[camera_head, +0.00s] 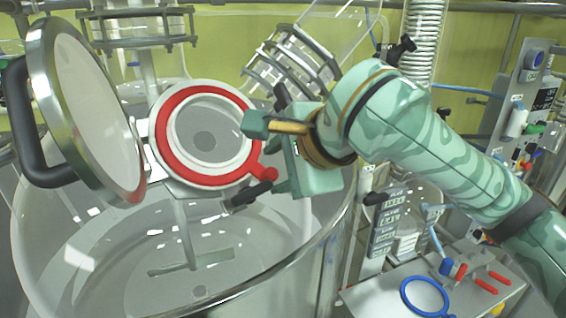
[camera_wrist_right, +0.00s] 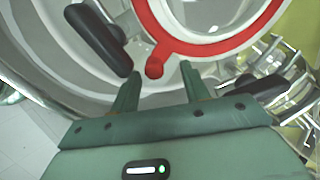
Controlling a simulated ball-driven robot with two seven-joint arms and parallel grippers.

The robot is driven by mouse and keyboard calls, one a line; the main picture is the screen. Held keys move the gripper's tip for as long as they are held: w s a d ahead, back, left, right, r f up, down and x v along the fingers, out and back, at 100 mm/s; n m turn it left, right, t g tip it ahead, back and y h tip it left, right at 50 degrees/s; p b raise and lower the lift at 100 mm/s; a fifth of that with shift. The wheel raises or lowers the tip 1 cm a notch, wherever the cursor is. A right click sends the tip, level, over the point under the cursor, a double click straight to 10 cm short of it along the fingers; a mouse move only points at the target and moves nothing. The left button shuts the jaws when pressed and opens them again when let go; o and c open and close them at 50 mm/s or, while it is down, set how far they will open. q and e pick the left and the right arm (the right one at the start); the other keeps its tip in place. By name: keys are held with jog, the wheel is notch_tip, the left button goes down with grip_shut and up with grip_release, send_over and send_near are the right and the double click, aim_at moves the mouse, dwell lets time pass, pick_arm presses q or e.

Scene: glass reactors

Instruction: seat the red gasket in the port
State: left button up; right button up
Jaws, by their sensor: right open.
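The red gasket (camera_head: 166,150) lies as a ring around the round port (camera_head: 203,178) on top of the glass reactor. Its short tab (camera_head: 265,174) sticks out at the lower right. In the right wrist view the gasket (camera_wrist_right: 195,47) and its tab (camera_wrist_right: 154,68) are also in sight. My right gripper (camera_head: 264,156) is open at the port's right edge, and the tab shows between its fingertips (camera_wrist_right: 160,72) in the wrist view. I cannot tell whether the fingers touch the tab. Whether the gasket lies fully flat is unclear. My left gripper is not in view.
The round hinged lid (camera_head: 85,110) stands open left of the port, with a black handle (camera_head: 35,135). Dark clamp knobs (camera_head: 250,195) sit close to my right fingers. A blue ring (camera_head: 425,296) lies on a bench at the lower right, near red-handled tools (camera_head: 485,278).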

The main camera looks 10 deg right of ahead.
jog(key=p+v, duration=0.2)
jog(key=v, duration=1.4)
jog(key=shift+s+d, duration=0.1)
